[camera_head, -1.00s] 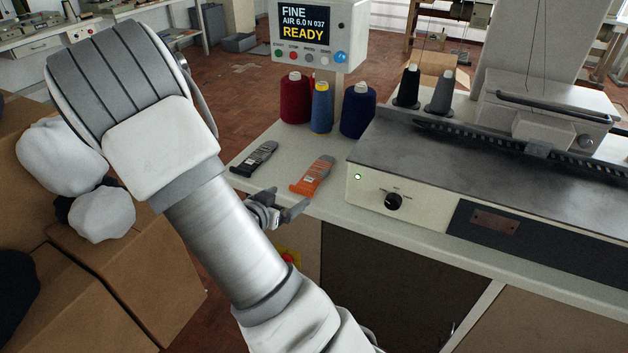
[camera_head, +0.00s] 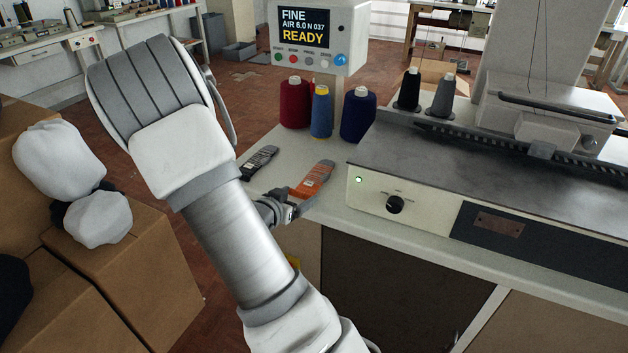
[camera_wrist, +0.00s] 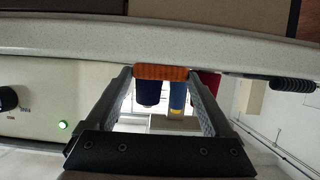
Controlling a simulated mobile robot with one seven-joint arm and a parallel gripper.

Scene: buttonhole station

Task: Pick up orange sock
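The orange sock (camera_head: 316,176), with a grey part at its far end, lies flat on the white table near its front edge. My gripper (camera_head: 291,208) is at the near end of this sock, low over the table edge. In the wrist view, my gripper (camera_wrist: 160,80) is open with its fingers spread. The orange sock (camera_wrist: 160,72) shows end-on between the two fingertips and spans nearly the whole gap. I cannot tell whether the fingers touch it. My gripper hides the sock's near end in the head view.
A dark grey sock (camera_head: 258,162) lies left of the orange one. Red, blue and navy thread cones (camera_head: 322,112) stand behind, below a display (camera_head: 319,38). The knitting machine (camera_head: 430,185) borders the right side. Boxes (camera_head: 125,255) stand at the left.

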